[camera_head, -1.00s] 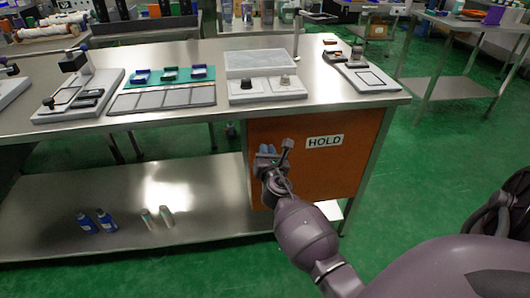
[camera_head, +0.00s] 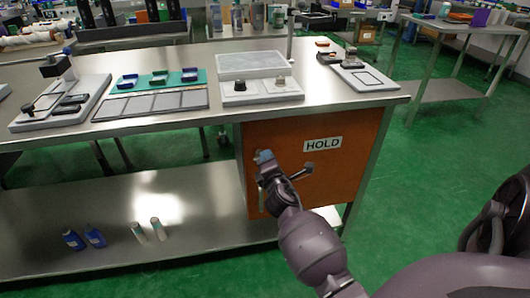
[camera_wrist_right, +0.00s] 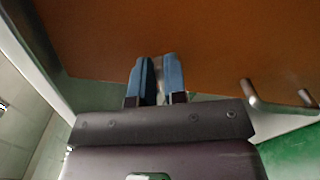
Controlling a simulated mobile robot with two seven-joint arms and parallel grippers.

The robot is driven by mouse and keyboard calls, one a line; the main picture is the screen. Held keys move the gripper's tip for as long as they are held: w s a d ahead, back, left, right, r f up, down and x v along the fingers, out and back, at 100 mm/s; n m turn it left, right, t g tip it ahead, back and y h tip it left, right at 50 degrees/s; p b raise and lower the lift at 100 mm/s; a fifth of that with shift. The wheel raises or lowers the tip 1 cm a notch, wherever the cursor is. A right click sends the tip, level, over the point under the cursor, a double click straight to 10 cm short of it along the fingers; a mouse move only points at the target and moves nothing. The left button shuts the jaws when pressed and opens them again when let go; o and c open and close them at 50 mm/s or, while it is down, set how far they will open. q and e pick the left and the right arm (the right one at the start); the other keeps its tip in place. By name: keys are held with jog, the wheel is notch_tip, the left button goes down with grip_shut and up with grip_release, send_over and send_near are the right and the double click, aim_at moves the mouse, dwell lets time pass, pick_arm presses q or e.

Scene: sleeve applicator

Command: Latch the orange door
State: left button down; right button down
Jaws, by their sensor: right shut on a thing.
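The orange door (camera_head: 345,175), with a white HOLD label (camera_head: 322,144), fronts the cabinet under the right end of the bench and looks closed. A metal bar handle (camera_head: 307,169) sticks out from it, right of my gripper; it also shows in the right wrist view (camera_wrist_right: 278,101). My right gripper (camera_head: 264,157) is at the door's upper left edge. In the right wrist view its blue fingers (camera_wrist_right: 156,75) are shut on a small grey metal piece, probably the latch, mostly hidden between them. My left gripper is in neither view.
The steel bench top (camera_head: 225,113) lies above the door, with a white two-knob unit (camera_head: 262,89) near its front edge. The lower shelf (camera_head: 185,185) at left holds several bottles. Green floor (camera_head: 430,190) is free at right.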

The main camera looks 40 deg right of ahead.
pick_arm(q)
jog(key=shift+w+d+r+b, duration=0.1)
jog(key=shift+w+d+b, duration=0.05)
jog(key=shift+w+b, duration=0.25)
pick_arm(e)
jog(key=shift+f+m, duration=0.2)
jog(key=shift+m, duration=0.9)
jog(key=shift+f+m, duration=0.2)
jog(key=shift+m, duration=0.9)
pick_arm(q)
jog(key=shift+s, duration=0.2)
pick_arm(e)
jog(key=c, duration=1.2)
grip_release()
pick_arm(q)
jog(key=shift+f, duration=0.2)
pick_arm(e)
jog(key=shift+o, duration=0.2)
jog(key=shift+s, duration=0.1)
